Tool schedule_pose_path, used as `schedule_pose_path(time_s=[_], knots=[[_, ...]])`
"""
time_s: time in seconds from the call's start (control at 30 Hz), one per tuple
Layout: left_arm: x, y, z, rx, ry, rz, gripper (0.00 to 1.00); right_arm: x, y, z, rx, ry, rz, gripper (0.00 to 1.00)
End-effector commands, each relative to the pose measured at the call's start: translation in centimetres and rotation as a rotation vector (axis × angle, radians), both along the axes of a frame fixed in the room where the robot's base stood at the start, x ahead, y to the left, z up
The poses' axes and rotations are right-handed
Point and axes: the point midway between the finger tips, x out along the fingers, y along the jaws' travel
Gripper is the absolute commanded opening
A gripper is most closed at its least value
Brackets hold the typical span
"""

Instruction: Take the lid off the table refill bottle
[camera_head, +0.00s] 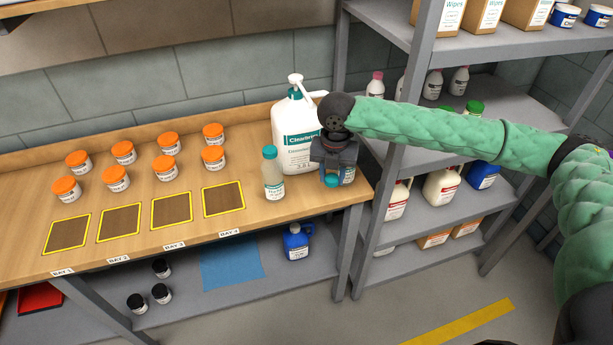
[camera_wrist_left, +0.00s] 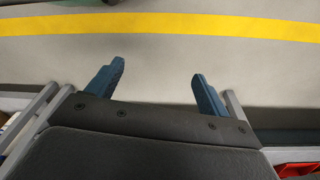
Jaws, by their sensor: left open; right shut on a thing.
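A slim, pale bottle (camera_head: 274,178) with a teal top and a white label stands upright near the table's front right edge. My right gripper (camera_head: 332,168) points down over the table's right end, to the right of this bottle and apart from it. It is shut on a small round teal piece that looks like a lid (camera_head: 331,181). Another labelled container (camera_head: 348,175) shows partly behind this gripper; its top is hidden. My left gripper (camera_wrist_left: 153,88) is open and empty above the floor in the left wrist view and is out of the head view.
A large white pump jug (camera_head: 293,140) stands just behind the slim bottle. Several orange-lidded jars (camera_head: 122,153) and yellow-edged squares (camera_head: 170,211) fill the table (camera_head: 258,222) to the left. A grey shelf rack (camera_head: 440,210) with jugs stands close on the right.

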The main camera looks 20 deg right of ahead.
Motion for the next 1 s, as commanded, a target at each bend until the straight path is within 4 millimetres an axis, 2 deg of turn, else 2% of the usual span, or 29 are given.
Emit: schedule_pose_path(time_s=[0.27, 0.5, 0.67, 0.77, 0.83, 1.0], knots=[[0.0, -1.6, 0.5, -0.018, 0.004, 0.007, 0.8, 0.3, -1.3, 1.1, -0.004, 0.003, 0.474, 0.06], [-0.7, -1.2, 0.8, -0.014, 0.014, 0.006, 0.8, 0.4, -2.0, 1.7, -0.002, 0.005, 0.781, 0.06], [-0.8, -0.6, 0.8, -0.007, 0.016, 0.002, 0.8, 0.3, -2.2, 1.8, 0.0, 0.007, 0.873, 0.06], [-0.5, -0.2, 1.1, -0.003, 0.007, 0.0, 0.8, 0.6, -1.6, 1.6, 0.0, 0.008, 0.892, 0.06], [0.1, 0.0, -0.1, 0.001, -0.003, -0.002, 0.8, 0.9, -0.7, 1.2, 0.0, 0.008, 0.895, 0.06], [-0.8, 0.7, -2.8, 0.007, -0.016, -0.005, 0.8, 1.8, 2.3, -0.6, 0.0, 0.009, 0.895, 0.06]])
